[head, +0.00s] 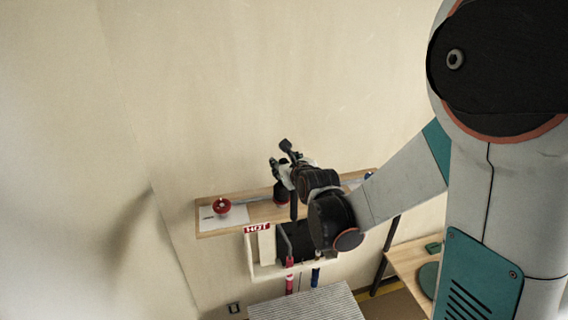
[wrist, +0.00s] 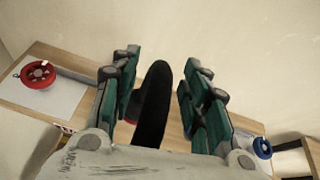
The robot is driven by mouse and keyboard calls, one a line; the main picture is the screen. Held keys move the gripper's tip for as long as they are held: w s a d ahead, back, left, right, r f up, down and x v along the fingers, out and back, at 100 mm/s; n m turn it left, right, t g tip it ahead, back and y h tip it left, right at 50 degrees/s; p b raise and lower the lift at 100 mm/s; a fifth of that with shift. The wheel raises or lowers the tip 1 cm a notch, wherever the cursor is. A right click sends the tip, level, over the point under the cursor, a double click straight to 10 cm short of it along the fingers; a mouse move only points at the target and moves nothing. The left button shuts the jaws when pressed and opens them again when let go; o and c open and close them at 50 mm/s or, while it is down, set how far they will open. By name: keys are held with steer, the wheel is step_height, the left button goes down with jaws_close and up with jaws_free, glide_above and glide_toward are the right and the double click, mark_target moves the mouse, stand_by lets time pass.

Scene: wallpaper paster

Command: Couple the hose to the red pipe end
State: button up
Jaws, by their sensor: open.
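My gripper (head: 281,156) is open above the wooden shelf; its spread green fingers also show in the wrist view (wrist: 163,66). A black rounded piece (wrist: 152,105) stands between the fingers in the wrist view, with clear space towards the right finger. It may be the hose, but I cannot tell. In the head view a dark piece with a reddish base (head: 281,194) sits on the shelf below my gripper. The red pipe end (head: 289,262) points up below the shelf, beside a blue pipe (head: 316,272). No coupling between hose and red pipe is visible.
The wooden shelf (head: 242,224) carries a red handwheel (head: 222,205) on a white sheet at its left. A blue wheel (wrist: 262,148) is at the right. A red HOT sign (head: 257,228) and white frame (head: 251,258) stand below. A striped surface (head: 305,306) lies in front.

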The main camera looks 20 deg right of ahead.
steer(key=v, duration=1)
steer(key=shift+s, duration=0.25)
steer(key=shift+r, duration=0.1)
steer(key=s+f+n+g+b, duration=0.2)
steer(key=s+f+n+b, duration=0.2)
steer(key=s+n, duration=0.3)
steer(key=s+f+n+g+b, duration=0.2)
steer(key=s+f+n+b, duration=0.3)
steer(key=n, duration=1)
steer(key=s+f+n+g+b, duration=0.2)
steer(key=s+f+n+b, duration=0.3)
steer(key=s+n, duration=0.5)
steer(key=shift+s+f+n+g, duration=0.25)
steer(key=shift+f+n, duration=0.2)
steer(key=shift+n, duration=0.55)
